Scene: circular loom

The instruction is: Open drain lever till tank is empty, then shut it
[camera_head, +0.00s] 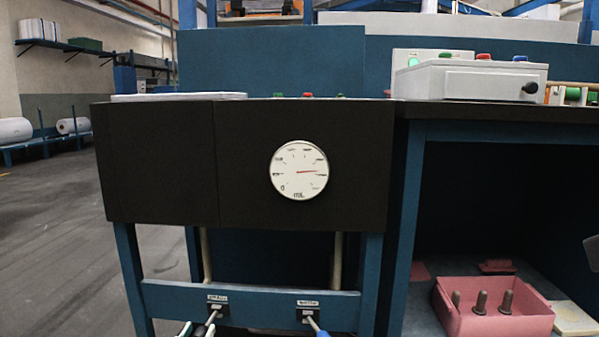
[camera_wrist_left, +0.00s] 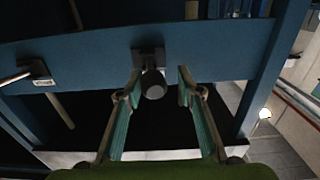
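The dark tank (camera_head: 245,140) carries a round white gauge (camera_head: 298,170). Its red needle points right and slightly up, and the small print is hard to read. On the blue rail below are a left lever (camera_head: 213,318) and a blue-tipped right lever (camera_head: 315,325), each under a small label I cannot read clearly. My left gripper (camera_head: 198,330) is at the left lever, low in the head view. In the left wrist view, which looks upside down, its open fingers (camera_wrist_left: 159,80) stand either side of that lever's dark round end (camera_wrist_left: 153,86), with gaps visible.
A pink bin (camera_head: 490,315) with several dark pegs sits on the lower shelf at right. A grey control box (camera_head: 470,80) stands on top at right. Pale pipes (camera_head: 206,255) run from the tank down behind the rail. Open floor (camera_head: 50,230) lies at left.

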